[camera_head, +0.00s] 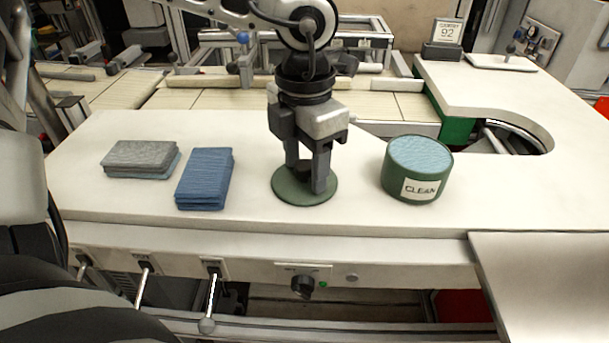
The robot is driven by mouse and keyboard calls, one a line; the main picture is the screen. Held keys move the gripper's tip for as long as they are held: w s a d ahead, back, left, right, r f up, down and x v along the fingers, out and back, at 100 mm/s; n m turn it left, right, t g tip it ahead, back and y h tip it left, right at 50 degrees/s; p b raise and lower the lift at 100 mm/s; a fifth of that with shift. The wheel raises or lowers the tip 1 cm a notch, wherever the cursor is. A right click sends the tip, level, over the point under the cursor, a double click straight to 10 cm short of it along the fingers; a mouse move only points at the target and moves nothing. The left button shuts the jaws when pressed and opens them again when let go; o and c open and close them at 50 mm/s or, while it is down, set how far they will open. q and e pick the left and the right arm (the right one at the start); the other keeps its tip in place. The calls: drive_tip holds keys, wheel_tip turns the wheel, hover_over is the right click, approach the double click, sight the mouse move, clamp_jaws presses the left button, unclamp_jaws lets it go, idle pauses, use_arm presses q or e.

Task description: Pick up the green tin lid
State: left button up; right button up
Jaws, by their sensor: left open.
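The green tin lid (290,197) is a flat round disc lying on the white worktop. My left gripper (306,186) points straight down over it, with its two fingers apart and their tips at or just above the lid. The fingers hide part of the lid, and I cannot tell whether they touch it. To the right stands the green tin (397,187), open at the top, with a "CLEAN" label and light blue cloth (420,153) inside. My right gripper is not in view.
A folded blue cloth stack (204,180) and a grey cloth stack (140,154) lie left of the lid. The worktop (340,214) is bare between lid and tin. A round cut-out (513,138) is at the right. A small sign (446,33) stands at the back.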

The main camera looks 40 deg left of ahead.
use_arm(q)
drive_tip(key=c, duration=1.1)
drive_tip(key=shift+o, duration=0.2)
